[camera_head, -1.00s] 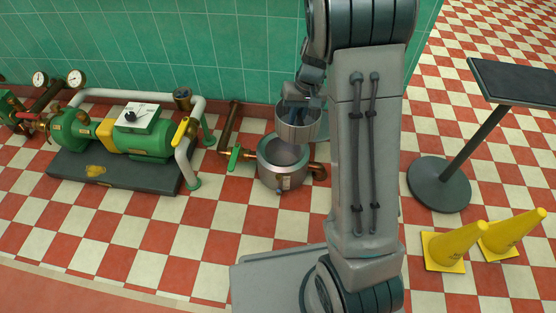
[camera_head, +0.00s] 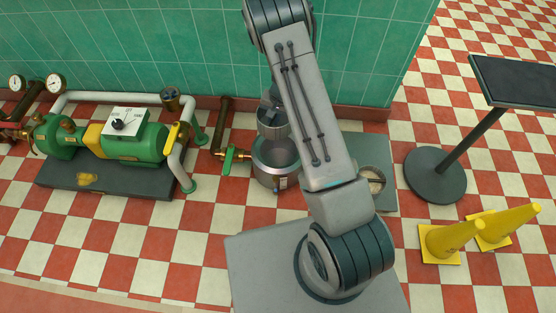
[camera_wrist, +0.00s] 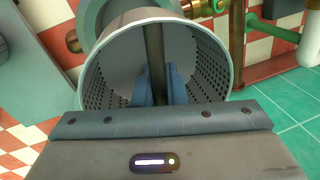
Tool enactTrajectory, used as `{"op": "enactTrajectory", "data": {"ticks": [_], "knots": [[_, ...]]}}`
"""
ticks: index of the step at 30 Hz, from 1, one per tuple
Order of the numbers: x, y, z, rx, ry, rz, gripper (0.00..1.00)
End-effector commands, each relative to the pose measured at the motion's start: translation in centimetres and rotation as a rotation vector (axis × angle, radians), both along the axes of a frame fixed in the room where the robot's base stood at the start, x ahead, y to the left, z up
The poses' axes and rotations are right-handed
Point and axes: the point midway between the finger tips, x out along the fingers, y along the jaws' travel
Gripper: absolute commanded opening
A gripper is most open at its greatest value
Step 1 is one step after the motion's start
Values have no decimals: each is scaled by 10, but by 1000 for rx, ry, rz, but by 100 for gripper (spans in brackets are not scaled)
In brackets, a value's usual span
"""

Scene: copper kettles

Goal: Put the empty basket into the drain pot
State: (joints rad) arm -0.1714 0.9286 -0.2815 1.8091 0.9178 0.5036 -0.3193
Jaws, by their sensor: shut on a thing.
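My gripper (camera_head: 268,113) is shut on the bar of the empty metal basket (camera_head: 274,131). In the wrist view, the blue fingers (camera_wrist: 155,85) close on the dark central bar inside the perforated basket (camera_wrist: 205,65). Nothing lies in the basket there. The steel drain pot (camera_head: 276,182) stands on the floor by the wall, its mouth open. In the head view the basket overlaps the back of the pot's mouth; its exact height above the rim is hard to tell. In the wrist view, part of the pot (camera_wrist: 95,20) shows behind the basket.
A green-handled valve and pipe (camera_head: 232,156) join the pot's left side. A green pump (camera_head: 135,145) on a dark base stands further left. Right of my arm, a round container (camera_head: 361,177) with pale contents sits on a grey mat (camera_head: 386,150). Yellow cones (camera_head: 447,240) stand right.

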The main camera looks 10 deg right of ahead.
Motion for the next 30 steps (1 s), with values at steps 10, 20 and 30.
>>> {"op": "enactTrajectory", "data": {"ticks": [10,20,30], "knots": [[-8,-10,-67,1,0,-199,0],[-10,-10,-147,0,1,-207,0],[-8,-10,-202,0,-3,-205,0]]}}
